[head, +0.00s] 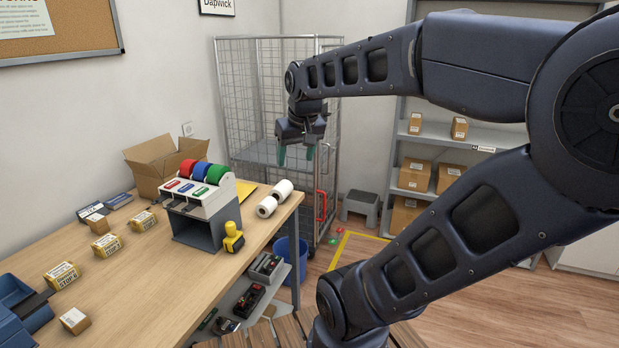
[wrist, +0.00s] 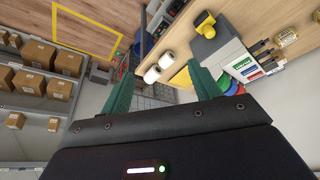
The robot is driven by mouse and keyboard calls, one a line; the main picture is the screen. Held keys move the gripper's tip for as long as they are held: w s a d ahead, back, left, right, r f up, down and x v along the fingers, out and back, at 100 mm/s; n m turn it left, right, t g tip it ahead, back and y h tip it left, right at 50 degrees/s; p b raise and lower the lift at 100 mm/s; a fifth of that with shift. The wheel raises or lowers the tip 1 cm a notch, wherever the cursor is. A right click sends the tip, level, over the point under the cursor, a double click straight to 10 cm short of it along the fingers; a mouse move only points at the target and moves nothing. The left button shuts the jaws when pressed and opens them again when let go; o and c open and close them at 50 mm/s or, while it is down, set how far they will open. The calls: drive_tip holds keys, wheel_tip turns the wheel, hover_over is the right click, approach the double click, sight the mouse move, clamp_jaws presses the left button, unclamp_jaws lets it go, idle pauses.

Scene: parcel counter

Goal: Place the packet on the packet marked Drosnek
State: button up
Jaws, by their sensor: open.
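Several yellow-brown wrapped packets with printed labels lie in a row on the wooden counter: a near packet (head: 62,275), a middle packet (head: 107,245) and a far packet (head: 144,220). The print is too small to read, so I cannot tell which is marked Drosnek. One packet (wrist: 284,36) also shows at the upper right of the wrist view. My gripper (head: 297,155) is raised beyond the counter's far right end, in front of the wire cage, well away from the packets. Its green fingers are apart and empty in the wrist view (wrist: 163,88).
A tape dispenser (head: 207,222) with coloured rolls, a yellow-handled tool (head: 233,238), white rolls (head: 267,207) and an open carton (head: 158,175) stand on the counter. A wire cage (head: 250,110) and shelves (head: 455,143) stand behind.

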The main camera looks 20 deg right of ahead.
drive_tip(key=s+d+f, duration=0.1)
drive_tip(key=s+f, duration=0.3)
drive_tip(key=s, duration=0.1)
drive_tip(key=shift+d+f+m, duration=0.25)
drive_tip(key=shift+m, duration=0.05)
drive_tip(key=shift+s, duration=0.1)
idle(0.8)
